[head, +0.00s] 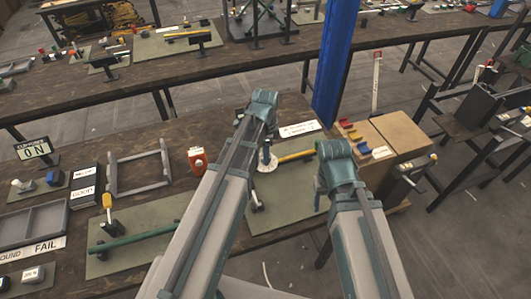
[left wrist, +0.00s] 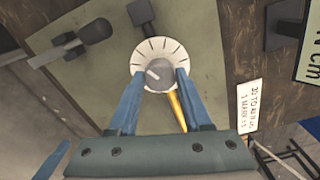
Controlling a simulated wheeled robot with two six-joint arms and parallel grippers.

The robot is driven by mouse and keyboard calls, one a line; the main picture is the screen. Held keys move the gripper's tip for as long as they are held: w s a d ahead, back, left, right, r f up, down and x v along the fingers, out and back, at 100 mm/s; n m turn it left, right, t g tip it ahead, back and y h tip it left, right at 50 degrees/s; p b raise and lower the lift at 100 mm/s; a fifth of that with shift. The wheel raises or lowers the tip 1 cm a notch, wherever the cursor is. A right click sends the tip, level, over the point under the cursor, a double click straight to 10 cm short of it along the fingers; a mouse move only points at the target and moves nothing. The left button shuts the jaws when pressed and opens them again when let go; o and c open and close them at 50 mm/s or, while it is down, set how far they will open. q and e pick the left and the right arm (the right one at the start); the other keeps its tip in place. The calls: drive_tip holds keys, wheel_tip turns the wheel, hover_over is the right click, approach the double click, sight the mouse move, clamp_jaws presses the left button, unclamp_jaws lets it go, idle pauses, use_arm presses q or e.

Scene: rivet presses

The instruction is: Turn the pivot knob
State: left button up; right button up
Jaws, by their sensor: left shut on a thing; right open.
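The pivot knob (left wrist: 158,74) is a small grey knob at the centre of a white round dial with black tick marks (left wrist: 150,49). My left gripper (left wrist: 164,75) is shut on the knob, one blue finger on each side. A yellow bar (left wrist: 178,112) runs from under the dial between the fingers. In the head view the white dial (head: 268,163) and yellow bar (head: 298,156) show beside my left arm, which hides part of the fixture. My right gripper (head: 318,199) is open to the right of the fixture, mostly hidden behind its wrist.
The dial stands on a green mat (head: 283,205). A second fixture with a green bar (head: 132,241) is to the left, with an orange device (head: 197,160) between. Cardboard boxes (head: 400,135) and a blue post (head: 336,65) are at right.

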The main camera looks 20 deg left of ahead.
use_arm(q)
clamp_jaws()
drive_tip(key=n, duration=0.8)
drive_tip(key=shift+n, duration=0.3)
drive_tip(key=n, duration=0.4)
drive_tip(key=shift+n, duration=2.5)
drive_tip(key=o, duration=1.2)
unclamp_jaws()
